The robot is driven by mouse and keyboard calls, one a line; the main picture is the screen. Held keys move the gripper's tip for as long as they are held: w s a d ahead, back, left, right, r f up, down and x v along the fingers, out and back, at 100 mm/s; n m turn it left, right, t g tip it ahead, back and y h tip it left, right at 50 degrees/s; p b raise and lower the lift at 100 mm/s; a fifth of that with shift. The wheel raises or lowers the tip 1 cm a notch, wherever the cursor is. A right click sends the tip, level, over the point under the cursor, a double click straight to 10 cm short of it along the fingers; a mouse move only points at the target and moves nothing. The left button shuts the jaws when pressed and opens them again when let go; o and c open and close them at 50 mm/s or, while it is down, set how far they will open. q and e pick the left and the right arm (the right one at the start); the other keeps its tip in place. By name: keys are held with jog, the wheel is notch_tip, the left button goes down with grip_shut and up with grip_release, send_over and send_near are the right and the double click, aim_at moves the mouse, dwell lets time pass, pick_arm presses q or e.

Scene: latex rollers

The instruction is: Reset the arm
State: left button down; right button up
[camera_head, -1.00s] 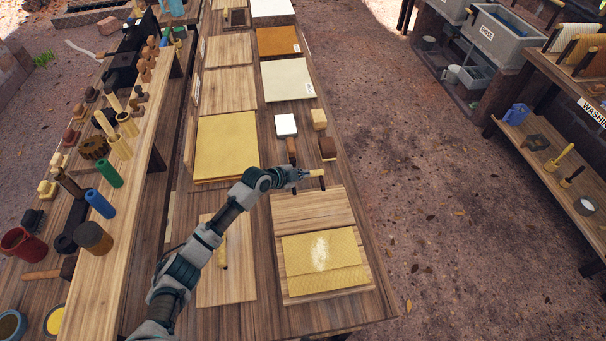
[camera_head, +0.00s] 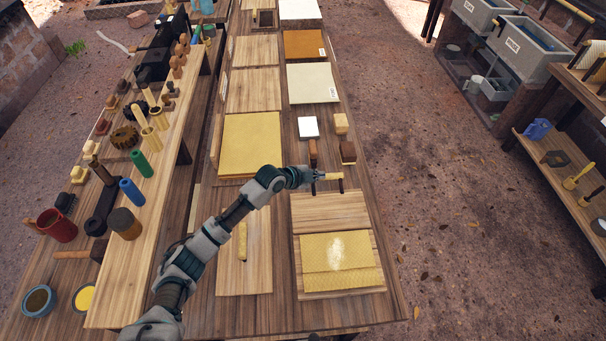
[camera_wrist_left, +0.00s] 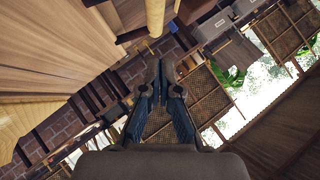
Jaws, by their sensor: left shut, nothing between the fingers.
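My left arm reaches in from the bottom left of the head view over the long wooden table (camera_head: 385,270). Its gripper (camera_head: 335,179) is above the back end of the wooden board that carries a folded yellow textured sheet (camera_head: 337,258). In the left wrist view the left gripper (camera_wrist_left: 162,72) has its two dark fingers together, with nothing between them. A pale wooden cylinder (camera_wrist_left: 155,17) shows beyond the fingertips, apart from them. My right gripper is in neither view.
A raised shelf (camera_head: 150,215) with rollers, bottles and tools stands left. A rack (camera_head: 560,165) stands right. The ground between is clear.

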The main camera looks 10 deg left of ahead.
pick_arm(q)
jog(key=v, duration=0.6)
jog(key=shift+a+r, duration=0.25)
jog(key=shift+r, duration=0.05)
jog(key=shift+r, duration=0.1)
